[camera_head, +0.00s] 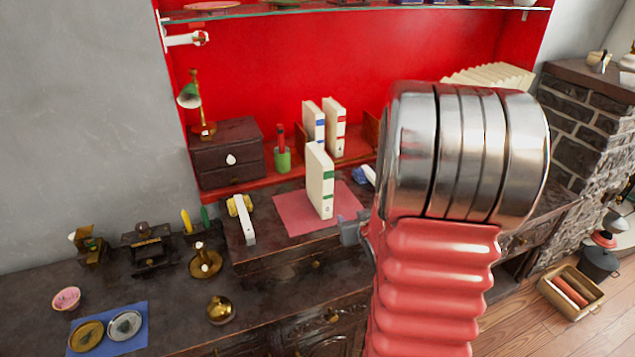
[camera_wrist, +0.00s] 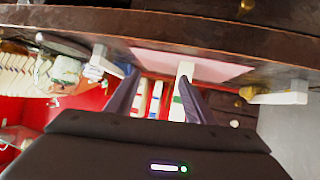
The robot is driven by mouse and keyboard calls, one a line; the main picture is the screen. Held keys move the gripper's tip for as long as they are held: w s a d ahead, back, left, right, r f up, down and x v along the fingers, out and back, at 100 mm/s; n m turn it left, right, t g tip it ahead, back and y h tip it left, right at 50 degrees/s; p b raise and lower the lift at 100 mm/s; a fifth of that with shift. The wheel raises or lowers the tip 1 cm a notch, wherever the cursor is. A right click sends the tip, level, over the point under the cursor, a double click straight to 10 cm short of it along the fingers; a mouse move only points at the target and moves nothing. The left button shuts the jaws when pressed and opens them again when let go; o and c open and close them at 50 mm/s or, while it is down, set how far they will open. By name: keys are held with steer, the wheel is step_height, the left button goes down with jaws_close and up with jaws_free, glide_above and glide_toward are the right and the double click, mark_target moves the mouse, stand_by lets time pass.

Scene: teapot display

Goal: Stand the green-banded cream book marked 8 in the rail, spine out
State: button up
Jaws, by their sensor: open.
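The cream book with the green band (camera_head: 320,181) stands upright on a pink mat (camera_head: 290,212) on the raised desk top, its narrow marked side toward the camera. In the wrist view the book (camera_wrist: 184,73) shows upside down, partly hidden by the right-hand finger. My gripper (camera_wrist: 157,76) is open, with nothing held; I cannot tell the depth between finger and book. In the head view my arm hides most of it. The rail, with a brown end piece (camera_head: 371,128), is in the red alcove behind. A blue-banded book (camera_head: 313,122) and a red-banded book (camera_head: 336,125) stand upright there.
A small drawer chest (camera_head: 228,155) and a green pot (camera_head: 282,159) stand left of the books. A white bar with a yellow piece (camera_head: 245,219) lies left of the mat. A glass shelf (camera_head: 350,16) crosses above. Several small brass objects crowd the lower desk's left side.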

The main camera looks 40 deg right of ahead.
steer(key=w+a+r+n+t+y, duration=0.1)
steer(key=w+a+r+t, duration=0.2)
steer(key=r+t, duration=0.4)
step_height(320, 180, up, 5)
steer(key=shift+w+f+n, duration=0.15)
steer(key=shift+w+n, duration=0.15)
steer(key=shift+w, duration=0.3)
